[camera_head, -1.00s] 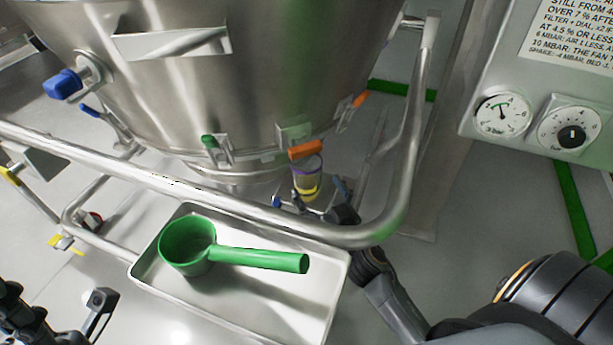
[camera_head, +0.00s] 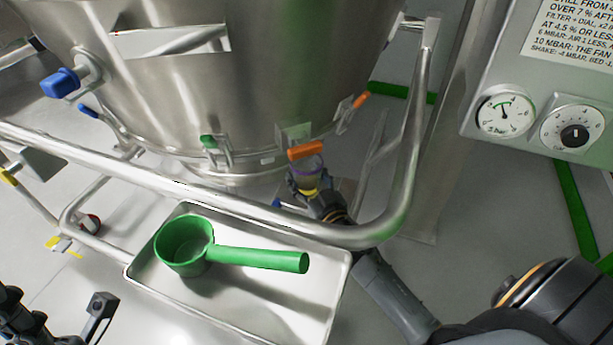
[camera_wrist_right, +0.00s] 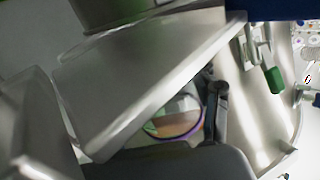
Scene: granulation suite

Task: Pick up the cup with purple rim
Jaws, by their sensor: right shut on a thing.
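The cup with the purple rim (camera_head: 305,177) is a small clear cup with a yellow band low on it. It is beyond the steel rail, just under an orange latch of the vessel. My right gripper (camera_head: 318,196) is shut on the cup, its arm reaching under the rail from the right and hiding the cup's lower part. In the right wrist view the cup's purple rim (camera_wrist_right: 180,134) shows between dark gripper parts, partly hidden by the near one. My left gripper (camera_head: 60,312) is at the bottom left, partly cut off, its visible fingers apart and empty.
A large steel vessel (camera_head: 230,90) fills the back. The curved rail (camera_head: 165,187) passes in front of the cup. A steel tray (camera_head: 318,318) holds a green scoop (camera_head: 185,245). A gauge panel (camera_head: 540,70) stands at the right.

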